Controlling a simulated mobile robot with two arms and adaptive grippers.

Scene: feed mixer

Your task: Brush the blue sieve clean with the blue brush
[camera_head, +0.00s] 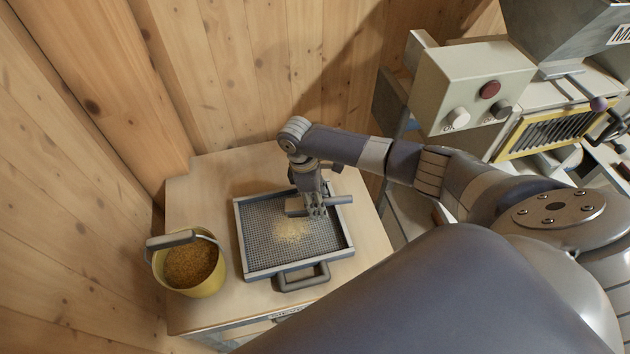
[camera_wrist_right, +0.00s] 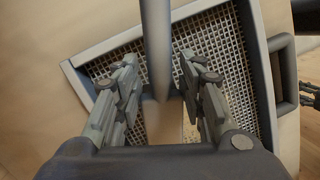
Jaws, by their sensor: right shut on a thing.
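The blue sieve is a grey-blue framed tray (camera_head: 243,247) with a mesh floor and a handle at its front, lying flat on the wooden bench. A pale patch of crumbs (camera_head: 291,232) lies on its mesh. My right gripper (camera_head: 316,209) points down over the rear right part of the sieve, shut on the brush (camera_head: 340,200). In the right wrist view the brush's grey-blue handle (camera_wrist_right: 156,45) runs between the fingers (camera_wrist_right: 158,62), with the mesh behind. The brush lies across the sieve; whether its bristles touch the mesh is hidden.
A yellow bucket (camera_head: 212,280) of brown grain stands left of the sieve on the bench (camera_head: 200,180). Plank walls (camera_head: 240,70) rise behind and left. A machine with a control box (camera_head: 470,85) stands at the right. My right arm covers the right foreground.

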